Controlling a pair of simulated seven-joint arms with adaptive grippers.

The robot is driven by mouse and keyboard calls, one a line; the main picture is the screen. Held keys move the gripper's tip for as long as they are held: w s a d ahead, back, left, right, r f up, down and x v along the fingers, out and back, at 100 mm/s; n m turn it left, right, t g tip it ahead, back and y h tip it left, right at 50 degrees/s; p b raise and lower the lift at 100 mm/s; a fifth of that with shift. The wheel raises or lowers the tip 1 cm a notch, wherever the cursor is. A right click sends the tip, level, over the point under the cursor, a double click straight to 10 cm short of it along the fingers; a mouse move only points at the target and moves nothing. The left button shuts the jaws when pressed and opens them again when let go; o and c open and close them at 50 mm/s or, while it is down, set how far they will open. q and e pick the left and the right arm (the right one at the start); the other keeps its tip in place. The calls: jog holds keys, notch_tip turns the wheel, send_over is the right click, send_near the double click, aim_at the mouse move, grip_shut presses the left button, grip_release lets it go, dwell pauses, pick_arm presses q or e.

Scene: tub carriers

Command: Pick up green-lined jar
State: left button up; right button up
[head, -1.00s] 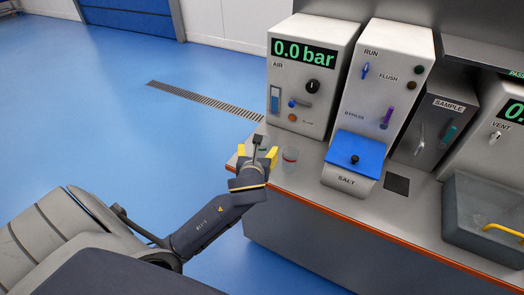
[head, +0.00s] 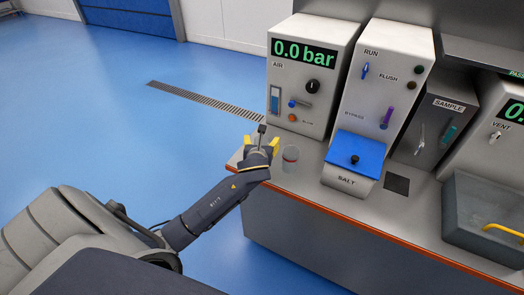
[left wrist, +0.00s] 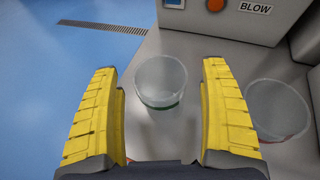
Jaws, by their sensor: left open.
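The green-lined jar (left wrist: 161,82) is a clear, open-topped tub with a green band low on its side. It stands upright on the counter in the left wrist view, between and beyond my yellow fingers. My left gripper (head: 261,147) is open over the counter's left end, with a finger to each side of the jar and a gap to both. In the head view the gripper hides most or all of this jar. My right gripper is in neither view.
A second clear jar with a red band (head: 290,158) stands just right of the gripper; it also shows in the left wrist view (left wrist: 278,110), close to the right finger. The AIR panel (head: 310,80) rises behind. The counter (head: 300,182) ends at the left.

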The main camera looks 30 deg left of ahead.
pick_arm(q)
jog(key=shift+w+a+f, duration=0.2)
jog(key=shift+w+a, duration=0.05)
jog(key=shift+w, duration=0.25)
jog(key=c, duration=1.3)
jog(key=shift+c, duration=0.2)
